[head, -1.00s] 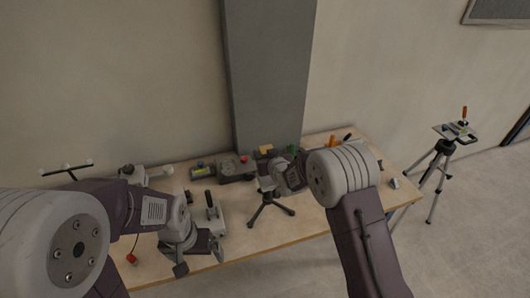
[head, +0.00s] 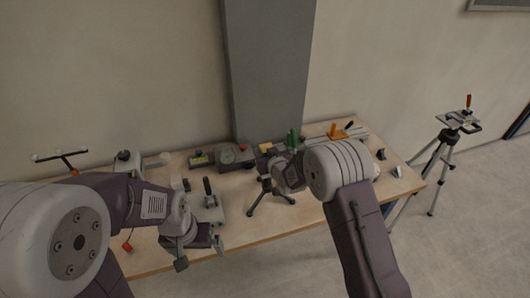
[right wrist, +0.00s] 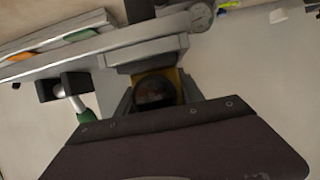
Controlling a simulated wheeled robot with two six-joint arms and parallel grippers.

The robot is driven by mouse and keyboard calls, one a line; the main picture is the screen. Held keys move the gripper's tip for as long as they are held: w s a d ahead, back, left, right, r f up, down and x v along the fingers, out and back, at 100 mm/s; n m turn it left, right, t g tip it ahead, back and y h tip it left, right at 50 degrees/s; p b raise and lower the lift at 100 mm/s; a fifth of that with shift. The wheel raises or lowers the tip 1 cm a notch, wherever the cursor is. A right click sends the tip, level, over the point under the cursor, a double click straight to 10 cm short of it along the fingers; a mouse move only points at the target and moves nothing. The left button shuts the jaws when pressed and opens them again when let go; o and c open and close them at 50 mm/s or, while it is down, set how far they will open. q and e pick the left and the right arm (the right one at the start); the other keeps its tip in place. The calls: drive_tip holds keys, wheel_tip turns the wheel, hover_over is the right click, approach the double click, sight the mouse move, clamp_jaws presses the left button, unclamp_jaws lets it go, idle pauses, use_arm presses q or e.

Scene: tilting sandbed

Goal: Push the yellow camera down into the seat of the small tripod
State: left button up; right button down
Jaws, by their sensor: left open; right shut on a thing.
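The yellow camera (right wrist: 181,82) shows in the right wrist view as a yellow body with a round dark lens, between the jaws of my right gripper. In the head view a small yellow patch (head: 265,147) shows above my right gripper (head: 267,159), which is shut on the camera. The small black tripod (head: 270,195) stands upright on the table with its legs spread, below my right gripper. Its seat is hidden by the gripper, so I cannot tell whether the camera touches it. My left gripper (head: 199,254) is open and empty near the table's front edge.
The wooden table (head: 310,222) has free room right of the tripod. A grey clamp with a black handle (head: 208,194) stands left of it. A dark box with a dial (head: 235,156) and a green-handled item (head: 293,139) are behind. A taller tripod (head: 447,150) stands beyond the table.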

drive_tip(key=c, duration=0.7)
unclamp_jaws()
drive_tip(key=shift+o, duration=0.2)
drive_tip(key=shift+s, duration=0.1)
drive_tip(key=b+v, duration=0.2)
drive_tip(key=v, duration=0.7)
